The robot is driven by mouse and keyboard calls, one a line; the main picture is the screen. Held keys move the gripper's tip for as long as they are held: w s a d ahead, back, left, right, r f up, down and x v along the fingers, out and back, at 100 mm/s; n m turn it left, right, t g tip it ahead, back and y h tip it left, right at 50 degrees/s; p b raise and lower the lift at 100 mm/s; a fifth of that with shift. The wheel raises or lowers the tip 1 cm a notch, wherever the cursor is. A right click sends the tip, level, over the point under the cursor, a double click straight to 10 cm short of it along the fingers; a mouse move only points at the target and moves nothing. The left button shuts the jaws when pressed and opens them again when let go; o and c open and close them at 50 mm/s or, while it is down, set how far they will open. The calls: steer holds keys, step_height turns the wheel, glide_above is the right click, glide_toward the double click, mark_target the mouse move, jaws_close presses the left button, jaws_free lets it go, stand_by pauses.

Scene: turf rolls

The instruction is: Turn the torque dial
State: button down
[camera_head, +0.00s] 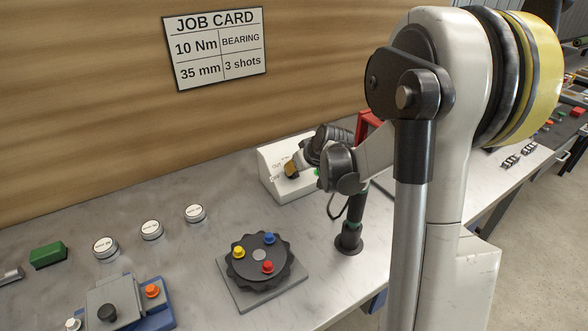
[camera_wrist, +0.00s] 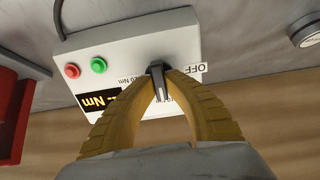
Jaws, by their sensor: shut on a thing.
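The torque dial (camera_wrist: 158,77) is a black pointer knob on the sloped face of a white control box (camera_head: 275,195); the box also fills the upper middle of the wrist view (camera_wrist: 140,42). My gripper (camera_wrist: 163,75) has its two yellow ribbed fingers shut on the dial. A white pointer line on the dial shows between them. An OFF label (camera_wrist: 190,69) lies just beside the fingers, and other printed marks are partly covered. An orange-lit Nm display (camera_wrist: 98,102) is partly hidden by a finger. In the head view my gripper (camera_head: 291,170) covers the dial.
Green (camera_wrist: 98,65) and red (camera_wrist: 72,71) buttons sit on the box. A black upright tool (camera_head: 350,236) stands in front of it. A round black indexing plate (camera_head: 245,272) with coloured knobs lies at the front. A job card (camera_head: 215,47) reads 10 Nm, bearing, 35 mm, 3 shots.

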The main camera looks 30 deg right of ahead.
stand_by(0.4)
steer(key=c, duration=1.4)
jaws_free()
steer(key=v, duration=1.2)
